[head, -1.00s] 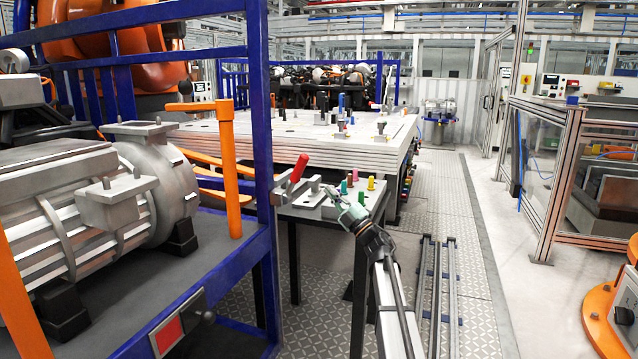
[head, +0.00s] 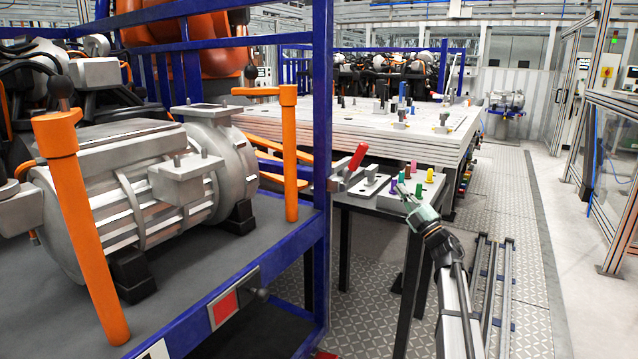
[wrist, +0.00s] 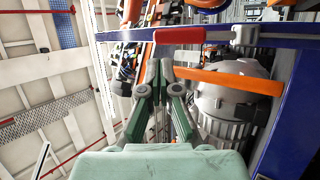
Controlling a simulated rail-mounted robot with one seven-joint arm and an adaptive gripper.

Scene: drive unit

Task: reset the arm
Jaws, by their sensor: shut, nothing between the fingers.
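My gripper (head: 404,190) is at the small grey table in the head view, in front of its coloured pegs. It is pale green with dark fingers, which are shut and empty. In the wrist view, the closed fingertips (wrist: 158,74) point toward the red lever handle (wrist: 178,36), with the blue frame and an orange bar beyond. I cannot tell the gap between the fingertips and the handle. My arm reaches in from the bottom right of the head view.
The red lever (head: 357,157) stands beside the blue frame post (head: 322,150). A grey motor (head: 150,190) sits on the cart to the left, with orange posts (head: 290,150) around it. The small table (head: 400,205) holds several pegs.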

